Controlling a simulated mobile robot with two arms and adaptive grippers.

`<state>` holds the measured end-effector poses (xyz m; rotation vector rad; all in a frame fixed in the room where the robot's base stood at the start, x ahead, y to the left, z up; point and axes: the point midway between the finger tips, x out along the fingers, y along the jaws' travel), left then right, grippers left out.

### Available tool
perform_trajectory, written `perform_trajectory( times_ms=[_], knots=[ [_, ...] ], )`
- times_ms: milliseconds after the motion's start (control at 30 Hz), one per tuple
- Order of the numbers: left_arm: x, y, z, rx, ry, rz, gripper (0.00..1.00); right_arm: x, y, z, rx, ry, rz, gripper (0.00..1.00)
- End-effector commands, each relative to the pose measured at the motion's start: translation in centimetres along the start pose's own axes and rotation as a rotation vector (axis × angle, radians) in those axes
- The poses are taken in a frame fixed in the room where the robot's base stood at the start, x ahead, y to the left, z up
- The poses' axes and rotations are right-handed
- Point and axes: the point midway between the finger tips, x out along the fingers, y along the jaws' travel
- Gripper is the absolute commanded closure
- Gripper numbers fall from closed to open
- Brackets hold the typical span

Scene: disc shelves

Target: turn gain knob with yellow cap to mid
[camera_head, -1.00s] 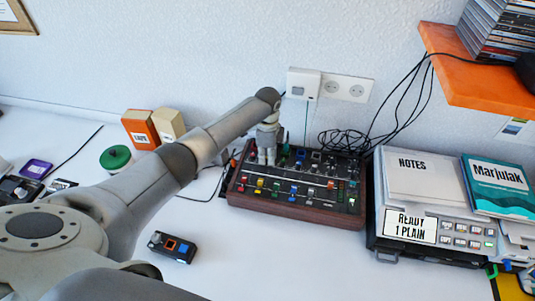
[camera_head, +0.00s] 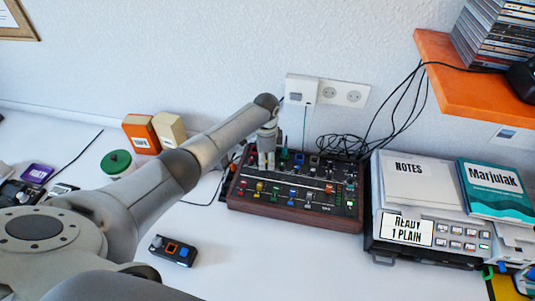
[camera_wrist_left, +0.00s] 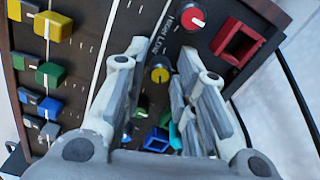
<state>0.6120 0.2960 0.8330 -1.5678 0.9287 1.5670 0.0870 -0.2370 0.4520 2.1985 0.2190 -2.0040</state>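The mixer panel (camera_head: 295,209) has a dark face and a wooden front, and stands on the desk against the wall. My left gripper (camera_head: 266,163) points down over its back left part. In the left wrist view, a round knob with a yellow cap (camera_wrist_left: 160,74) shows between the two spread fingers of the left gripper (camera_wrist_left: 158,68). The fingers are open, one on each side of the knob, with visible gaps. In the head view the gripper hides this knob. My right gripper is not in view.
A red-capped knob (camera_wrist_left: 193,18) and a red square frame (camera_wrist_left: 237,44) are close by. Yellow, green and blue slider caps (camera_wrist_left: 53,26) line the other side. Black cables (camera_head: 340,147) lie behind the mixer. A labelled device (camera_head: 385,231) stands to its right.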

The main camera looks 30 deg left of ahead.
Motion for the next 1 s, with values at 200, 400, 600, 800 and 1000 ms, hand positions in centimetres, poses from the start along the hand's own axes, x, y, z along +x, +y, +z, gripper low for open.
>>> perform_trajectory(
  times_ms=[200, 400, 600, 800, 1000],
  knots=[
    [0.4, -0.1, 0.1, 0.134, -0.001, -0.004, 0.73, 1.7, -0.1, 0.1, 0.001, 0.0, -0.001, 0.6],
    [-2.2, -0.1, 0.0, 0.273, 0.002, -0.005, 0.73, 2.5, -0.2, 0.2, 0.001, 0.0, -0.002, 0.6],
    [-6.2, -0.1, 0.0, 0.27, 0.002, -0.005, 0.73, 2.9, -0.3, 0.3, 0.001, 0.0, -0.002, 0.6],
    [-10.2, -0.1, 0.0, 0.269, 0.001, -0.004, 0.73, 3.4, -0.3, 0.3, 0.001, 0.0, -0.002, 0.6],
    [-11.0, 0.0, 0.0, 0.097, -0.001, 0.0, 0.73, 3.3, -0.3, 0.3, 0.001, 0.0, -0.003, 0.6]
  ],
)
